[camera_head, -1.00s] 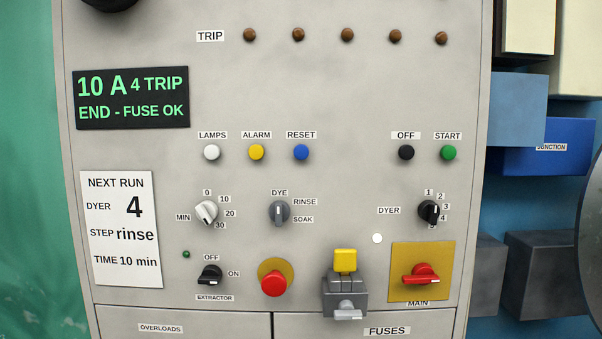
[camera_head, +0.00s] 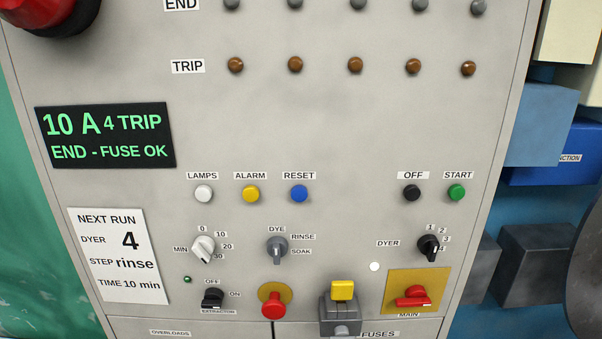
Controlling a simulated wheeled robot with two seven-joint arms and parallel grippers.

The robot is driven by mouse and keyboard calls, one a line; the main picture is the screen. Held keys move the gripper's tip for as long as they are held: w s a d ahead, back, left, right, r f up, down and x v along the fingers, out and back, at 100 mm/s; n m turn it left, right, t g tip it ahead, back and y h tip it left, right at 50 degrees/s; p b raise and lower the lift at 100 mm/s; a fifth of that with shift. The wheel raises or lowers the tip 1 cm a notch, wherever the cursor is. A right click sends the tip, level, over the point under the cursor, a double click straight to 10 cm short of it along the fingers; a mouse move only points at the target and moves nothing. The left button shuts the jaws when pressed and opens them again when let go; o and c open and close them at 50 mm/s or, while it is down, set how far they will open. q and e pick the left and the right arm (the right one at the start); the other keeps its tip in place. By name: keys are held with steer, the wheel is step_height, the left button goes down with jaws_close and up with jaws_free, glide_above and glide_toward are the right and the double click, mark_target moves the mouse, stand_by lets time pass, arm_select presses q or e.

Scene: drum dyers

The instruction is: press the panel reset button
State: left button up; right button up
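The reset button (camera_head: 299,194) is a round blue button on the grey panel (camera_head: 330,130), under the label RESET. It is the rightmost of a group of three, beside the yellow alarm button (camera_head: 251,194) and the white lamps button (camera_head: 203,194). Nothing covers it. Neither of my grippers shows in the head view.
A dark display (camera_head: 106,137) reads "10 A 4 TRIP, END - FUSE OK". The black off button (camera_head: 412,193) and green start button (camera_head: 457,192) sit to the right. Below are knobs, a red mushroom button (camera_head: 273,305) and a red main switch (camera_head: 412,296). Blue boxes (camera_head: 537,125) stand right of the panel.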

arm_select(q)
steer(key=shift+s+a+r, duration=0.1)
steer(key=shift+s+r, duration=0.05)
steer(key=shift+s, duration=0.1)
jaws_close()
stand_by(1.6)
